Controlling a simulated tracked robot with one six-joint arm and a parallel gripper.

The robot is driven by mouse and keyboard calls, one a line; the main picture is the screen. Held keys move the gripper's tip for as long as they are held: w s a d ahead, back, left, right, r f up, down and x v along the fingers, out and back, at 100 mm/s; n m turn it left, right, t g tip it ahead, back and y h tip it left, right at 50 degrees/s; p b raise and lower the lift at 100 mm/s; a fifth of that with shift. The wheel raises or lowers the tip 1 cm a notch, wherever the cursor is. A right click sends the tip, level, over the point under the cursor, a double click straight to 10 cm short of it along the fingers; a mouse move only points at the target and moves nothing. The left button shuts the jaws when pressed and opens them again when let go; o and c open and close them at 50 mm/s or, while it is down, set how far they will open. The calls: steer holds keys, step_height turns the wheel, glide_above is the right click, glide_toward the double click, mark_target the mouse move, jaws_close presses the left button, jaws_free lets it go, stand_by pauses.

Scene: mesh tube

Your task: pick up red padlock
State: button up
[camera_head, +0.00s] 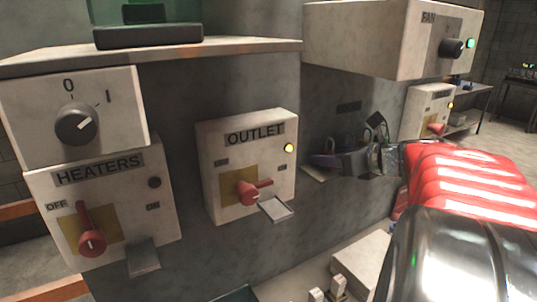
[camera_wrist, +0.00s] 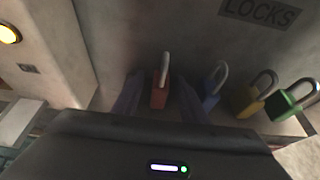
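The red padlock (camera_wrist: 158,98) stands upright on a small ledge in the wrist view, its pale shackle pointing up. My gripper (camera_wrist: 159,84) is open, with one finger on each side of the red padlock. Small gaps seem to show between the fingers and the padlock body. In the head view my gripper (camera_head: 364,158) is at the ledge (camera_head: 316,174) on the grey wall, and I cannot make out the red padlock there.
To the right in the wrist view stand a blue padlock (camera_wrist: 211,98), a yellow padlock (camera_wrist: 246,101) and a green padlock (camera_wrist: 284,104), the blue one close to my right finger. An OUTLET box (camera_head: 250,160) is left of the ledge; a FAN box (camera_head: 385,38) juts out above.

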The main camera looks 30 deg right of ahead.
steer(key=shift+c, duration=0.4)
jaws_close()
